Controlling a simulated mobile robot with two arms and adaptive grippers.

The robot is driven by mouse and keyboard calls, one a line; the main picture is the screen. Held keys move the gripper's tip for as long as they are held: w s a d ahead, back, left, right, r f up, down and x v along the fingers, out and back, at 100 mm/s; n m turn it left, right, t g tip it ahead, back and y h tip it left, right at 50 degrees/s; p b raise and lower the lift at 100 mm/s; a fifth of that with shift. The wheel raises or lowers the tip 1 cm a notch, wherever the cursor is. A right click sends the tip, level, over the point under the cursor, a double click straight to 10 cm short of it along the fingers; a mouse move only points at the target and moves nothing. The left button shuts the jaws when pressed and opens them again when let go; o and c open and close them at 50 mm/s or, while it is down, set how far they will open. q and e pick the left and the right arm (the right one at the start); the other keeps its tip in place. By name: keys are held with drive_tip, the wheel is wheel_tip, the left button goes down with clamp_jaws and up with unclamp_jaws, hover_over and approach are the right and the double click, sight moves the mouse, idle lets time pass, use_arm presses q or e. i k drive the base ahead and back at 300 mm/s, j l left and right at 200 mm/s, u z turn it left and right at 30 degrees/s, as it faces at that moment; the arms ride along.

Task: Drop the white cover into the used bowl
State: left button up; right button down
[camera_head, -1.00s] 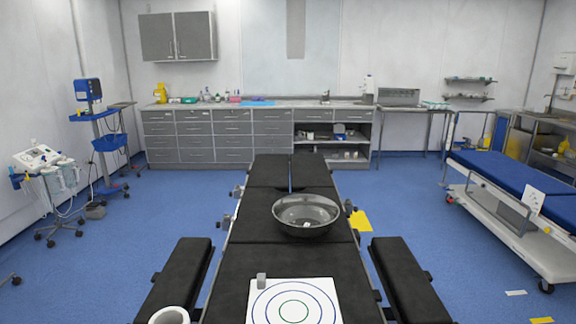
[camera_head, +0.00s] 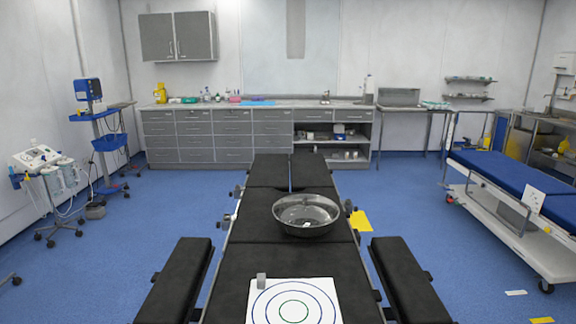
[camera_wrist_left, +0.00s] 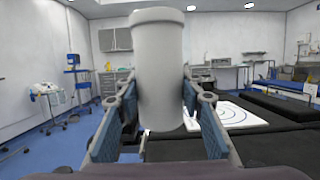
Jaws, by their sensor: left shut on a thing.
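In the left wrist view, my left gripper (camera_wrist_left: 158,135) is shut on an upright white cylinder with a rim at its top, which I take to be the white cover (camera_wrist_left: 159,65). The blue finger pads stand on either side of it. Neither gripper shows in the head view. The used bowl (camera_head: 285,222) is a shiny metal bowl on the black operating table, with a small pale piece inside. I cannot tell what that piece is.
A white board with coloured rings (camera_head: 321,310) lies on the near part of the operating table (camera_head: 240,262). A small grey block (camera_head: 261,281) stands at its far left corner. Black side rests (camera_head: 182,275) flank the table. The table surface between board and bowl is clear.

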sight(306, 218)
drive_tip(key=z, duration=0.85)
drive_tip(key=i+l+z, duration=0.15)
drive_tip(key=l, duration=0.25)
drive_tip(key=l+z, duration=0.15)
drive_tip(key=l, duration=0.2)
drive_tip(key=i+l+z, duration=0.15)
drive_tip(key=l, duration=0.2)
drive_tip(key=i+l+z, duration=0.15)
drive_tip(key=l, duration=0.25)
drive_tip(key=i+l+u, duration=0.1)
drive_tip(key=i, duration=0.45)
drive_tip(key=i+l+u, duration=0.15)
drive_tip(key=i+l, duration=0.2)
drive_tip(key=i, duration=0.15)
drive_tip(key=i+l+u, duration=0.1)
drive_tip(key=i+l, duration=0.25)
drive_tip(key=i, duration=0.15)
drive_tip(key=i+j+u, duration=0.1)
drive_tip(key=i+u, duration=0.3)
drive_tip(key=i+l+u, duration=0.1)
drive_tip(key=i+u, duration=0.3)
drive_tip(key=i, duration=0.2)
drive_tip(key=i+l+u, duration=0.2)
drive_tip(key=i+u, duration=0.2)
drive_tip(key=i, duration=0.15)
